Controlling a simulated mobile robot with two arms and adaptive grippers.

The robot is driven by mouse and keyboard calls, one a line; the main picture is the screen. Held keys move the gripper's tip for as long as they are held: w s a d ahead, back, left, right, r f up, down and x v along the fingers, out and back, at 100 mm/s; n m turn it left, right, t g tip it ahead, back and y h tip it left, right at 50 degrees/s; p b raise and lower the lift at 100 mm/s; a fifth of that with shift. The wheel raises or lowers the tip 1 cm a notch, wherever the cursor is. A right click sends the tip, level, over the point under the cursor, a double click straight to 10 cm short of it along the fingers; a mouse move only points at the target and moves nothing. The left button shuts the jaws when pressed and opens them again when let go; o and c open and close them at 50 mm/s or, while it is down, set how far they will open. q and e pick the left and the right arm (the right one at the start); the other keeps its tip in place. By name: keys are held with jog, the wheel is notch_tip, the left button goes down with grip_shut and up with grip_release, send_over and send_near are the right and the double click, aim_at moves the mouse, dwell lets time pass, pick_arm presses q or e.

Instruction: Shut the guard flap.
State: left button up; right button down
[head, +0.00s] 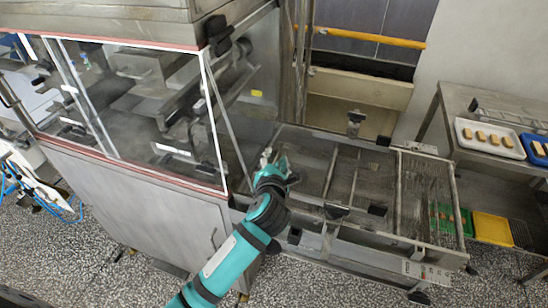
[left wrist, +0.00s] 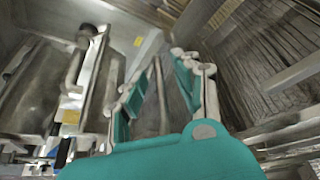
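A large clear panel (head: 120,95) with white side edges and red strips covers the front of the steel enrober. I cannot tell for certain whether it is the guard flap; no separate flap stands out clearly. A grey slanting bar (head: 228,125) runs down beside the panel's right edge, at the open outlet end. My left gripper (head: 268,157) is over the near left part of the outlet frame, right of the panel, apparently touching nothing. In the left wrist view its teal fingers (left wrist: 166,62) stand apart, with a grey bar visible between them, apparently behind. My right gripper is out of view.
The mesh conveyor frame (head: 340,180) stretches right from the enrober, with upright black-knobbed clamps. A steel table (head: 450,105) at the right holds a white tray (head: 462,133) of pieces and a blue tray. A yellow tray (head: 492,228) is below. The speckled floor in front is mostly clear.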

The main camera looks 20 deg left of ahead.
pick_arm(q)
jog(key=shift+w, duration=0.1)
jog(key=shift+c, duration=0.4)
grip_shut()
